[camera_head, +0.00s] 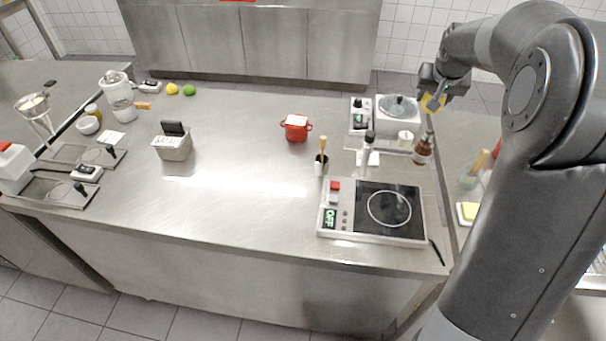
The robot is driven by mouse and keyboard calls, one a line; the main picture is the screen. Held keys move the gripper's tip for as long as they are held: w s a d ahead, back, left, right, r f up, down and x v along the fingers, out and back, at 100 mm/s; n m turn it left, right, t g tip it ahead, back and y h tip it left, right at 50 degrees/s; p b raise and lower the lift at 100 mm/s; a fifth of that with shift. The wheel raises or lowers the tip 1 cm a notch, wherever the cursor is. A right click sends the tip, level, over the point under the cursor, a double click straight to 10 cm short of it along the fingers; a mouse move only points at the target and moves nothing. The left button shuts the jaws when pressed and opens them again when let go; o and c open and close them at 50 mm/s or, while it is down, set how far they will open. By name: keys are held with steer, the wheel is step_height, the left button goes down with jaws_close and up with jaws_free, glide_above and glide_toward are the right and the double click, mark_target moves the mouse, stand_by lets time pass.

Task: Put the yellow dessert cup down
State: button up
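My gripper (432,103) is at the upper right, raised above the right end of the steel counter (240,195). A small yellow thing (433,100), which looks like the yellow dessert cup, shows between its fingers. The fingers appear shut on it, and the gripper covers much of it. The cup is in the air, apart from the counter, near the white appliance (397,128) and above the brown bottle (423,151).
An induction hob (389,210) stands at the counter's front right. A red pot (296,127), a steel container (173,147) and a utensil holder (321,164) stand on the counter. A lemon (172,89) and a lime (190,91) lie at the back. The counter's front middle is clear.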

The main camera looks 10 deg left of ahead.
steer(key=s+a+n+y, duration=0.2)
steer(key=a+n, duration=0.1)
steer(key=a, duration=1.2)
steer(key=n+g+y, duration=0.2)
steer(key=n+y, duration=0.1)
steer(key=n, duration=0.4)
glide_above(219, 178)
steer(key=s+d, duration=0.1)
steer(key=s, duration=0.1)
steer(key=f, duration=1.2)
steer(key=shift+w+d, duration=0.2)
steer(key=shift+a+f, duration=0.1)
steer(key=shift+f, duration=1.95)
steer(key=shift+f, duration=0.15)
